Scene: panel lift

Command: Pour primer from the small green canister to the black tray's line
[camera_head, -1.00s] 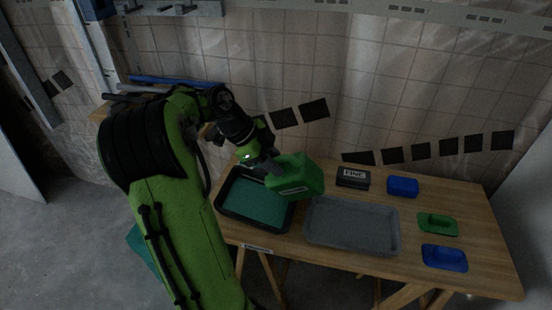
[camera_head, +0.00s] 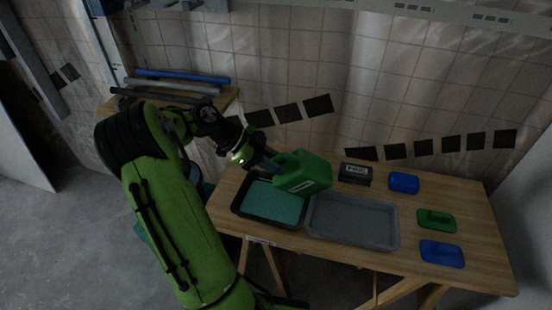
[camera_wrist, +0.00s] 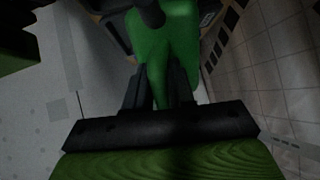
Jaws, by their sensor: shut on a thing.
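My gripper (camera_head: 272,161) is shut on the small green canister (camera_head: 304,174), which has a pale label low on its side. In the wrist view, the dark fingers (camera_wrist: 162,88) close around the green handle of the canister (camera_wrist: 178,35). The canister is above the right part of the black tray (camera_head: 238,210) and looks slightly tilted. Teal-green primer (camera_head: 272,204) covers the tray's floor. I cannot make out the tray's line or any stream from the canister; the spout is not clear.
A grey tray (camera_head: 352,221) stands right of the black tray on the wooden table (camera_head: 478,272). Behind it are a dark labelled box (camera_head: 355,174) and a blue block (camera_head: 404,183). A green float (camera_head: 436,221) and a blue float (camera_head: 442,254) lie at the right.

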